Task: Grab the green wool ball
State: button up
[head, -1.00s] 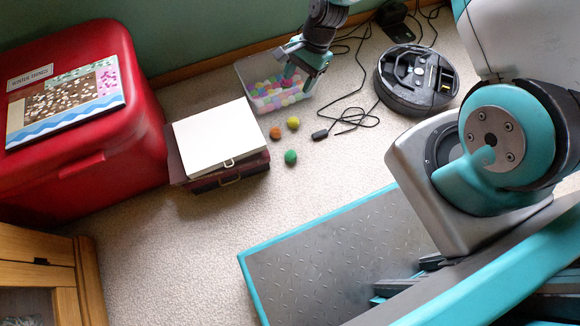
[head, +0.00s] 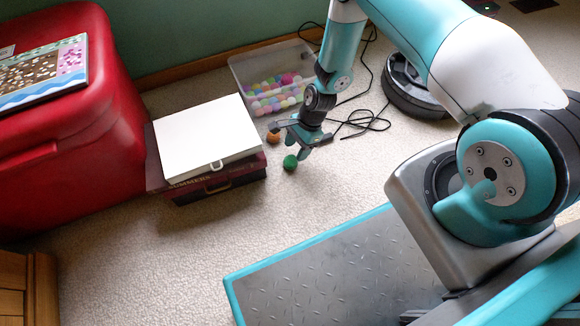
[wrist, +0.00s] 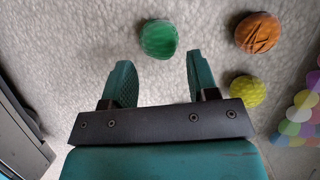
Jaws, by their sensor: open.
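The green wool ball (head: 290,163) lies on the carpet to the right of the stacked boxes. In the wrist view the green ball (wrist: 158,39) sits just beyond my fingertips, roughly in line with the gap between them. My gripper (head: 303,149) is close above and beside the ball in the head view. In the wrist view my gripper (wrist: 158,72) is open, with nothing between its two fingers.
An orange ball (wrist: 257,32) and a yellow ball (wrist: 248,90) lie to the right of the green one. A clear bin (head: 240,70) of pastel balls stands behind. The white-lidded box stack (head: 205,130) is at left. A black cable (head: 365,122) and robot vacuum (head: 405,90) are at right.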

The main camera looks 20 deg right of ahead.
aim_at(292, 158)
jog(key=shift+b+x, duration=2.45)
jog(key=shift+x, duration=0.55)
jog(key=shift+s+r, duration=0.1)
jog(key=c, duration=0.6)
